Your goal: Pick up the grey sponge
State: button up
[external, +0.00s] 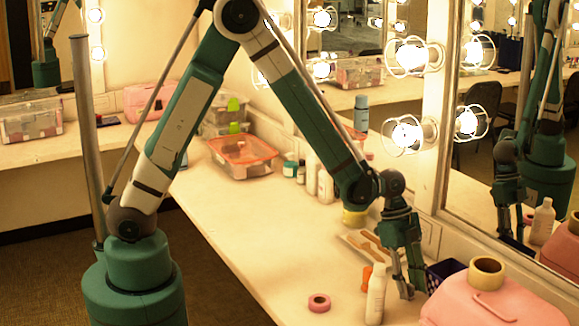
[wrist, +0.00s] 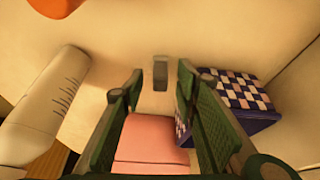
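A small grey block (wrist: 160,74), which looks like the grey sponge, lies on the pale counter in the wrist view. It sits ahead of the gap between my gripper's fingers (wrist: 158,92). The fingers are apart, one on each side of the gap, and nothing shows gripped between them. In the external view my gripper (external: 407,287) points down, low over the counter, between a white bottle and a pink case. I cannot make out the sponge in the external view.
The white bottle (external: 376,294) stands left of my gripper; it also shows in the wrist view (wrist: 45,105). A checkered box (wrist: 238,92) is close on the right. The pink case (external: 495,303) bears a tape roll (external: 487,272). A pink roll (external: 319,303) lies at left.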

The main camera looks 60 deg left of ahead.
aim_at(410, 285)
jog(key=c, duration=0.8)
jog(key=shift+c, duration=0.2)
jog(key=shift+r+p, duration=0.95)
jog(key=shift+r, duration=4.05)
